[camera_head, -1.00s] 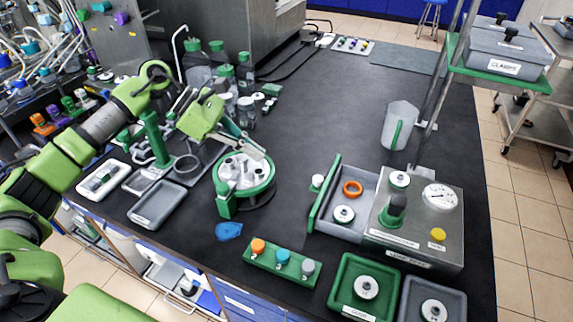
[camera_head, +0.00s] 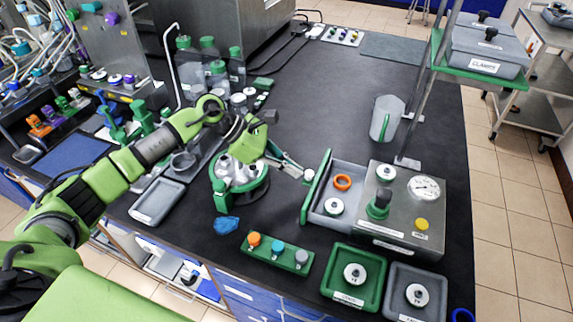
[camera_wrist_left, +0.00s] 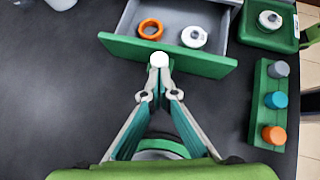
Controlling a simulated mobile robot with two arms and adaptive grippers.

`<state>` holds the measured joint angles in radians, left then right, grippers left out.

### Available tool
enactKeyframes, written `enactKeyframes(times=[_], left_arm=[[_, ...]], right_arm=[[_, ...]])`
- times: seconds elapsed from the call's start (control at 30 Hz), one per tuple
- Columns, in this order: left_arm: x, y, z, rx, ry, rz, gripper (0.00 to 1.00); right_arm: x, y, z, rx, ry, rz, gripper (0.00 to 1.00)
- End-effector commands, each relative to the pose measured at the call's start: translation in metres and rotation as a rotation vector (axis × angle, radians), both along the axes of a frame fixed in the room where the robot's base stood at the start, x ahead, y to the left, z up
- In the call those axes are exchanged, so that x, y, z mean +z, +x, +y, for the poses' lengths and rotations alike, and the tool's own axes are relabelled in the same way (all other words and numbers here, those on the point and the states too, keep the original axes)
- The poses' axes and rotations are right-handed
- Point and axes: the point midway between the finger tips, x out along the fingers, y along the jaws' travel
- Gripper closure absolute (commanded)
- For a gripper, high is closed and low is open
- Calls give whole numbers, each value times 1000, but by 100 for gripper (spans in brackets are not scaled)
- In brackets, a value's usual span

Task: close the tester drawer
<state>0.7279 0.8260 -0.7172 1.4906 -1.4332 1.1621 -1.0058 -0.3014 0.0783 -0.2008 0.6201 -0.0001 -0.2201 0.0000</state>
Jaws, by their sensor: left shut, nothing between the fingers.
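The tester (camera_head: 405,215) is a grey metal box with a dial, a green knob and a yellow button. Its drawer (camera_head: 340,177) stands open to the left, with a green front panel (camera_head: 317,188) and a white knob (camera_head: 309,174). An orange ring (camera_head: 343,182) and a white disc (camera_head: 333,207) lie in the drawer. My left gripper (camera_head: 300,172) is shut and empty, its tips at the knob. In the left wrist view the fingertips (camera_wrist_left: 160,68) meet right at the white knob (camera_wrist_left: 158,59); I cannot tell whether they touch it. My right gripper is not in view.
A round green-rimmed device (camera_head: 239,185) stands under my left gripper. A green rack with coloured caps (camera_head: 276,257), a green tray (camera_head: 375,298) and a grey tray (camera_head: 436,282) lie in front of the tester. The mat's middle is clear.

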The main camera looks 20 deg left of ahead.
Motion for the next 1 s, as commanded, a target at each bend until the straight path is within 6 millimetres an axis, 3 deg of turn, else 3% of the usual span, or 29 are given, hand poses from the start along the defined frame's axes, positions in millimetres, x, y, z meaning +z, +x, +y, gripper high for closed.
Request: enactKeyframes(times=[0.27, 0.7, 1.0], left_arm=[[-1, 0, -4, -1, 0, 0, 100], [-2, -4, -103, -6, -1, -1, 100], [0, -5, -116, -1, -1, 1, 100]], right_arm=[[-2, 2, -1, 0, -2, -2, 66], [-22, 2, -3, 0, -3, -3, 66], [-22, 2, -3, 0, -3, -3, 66]])
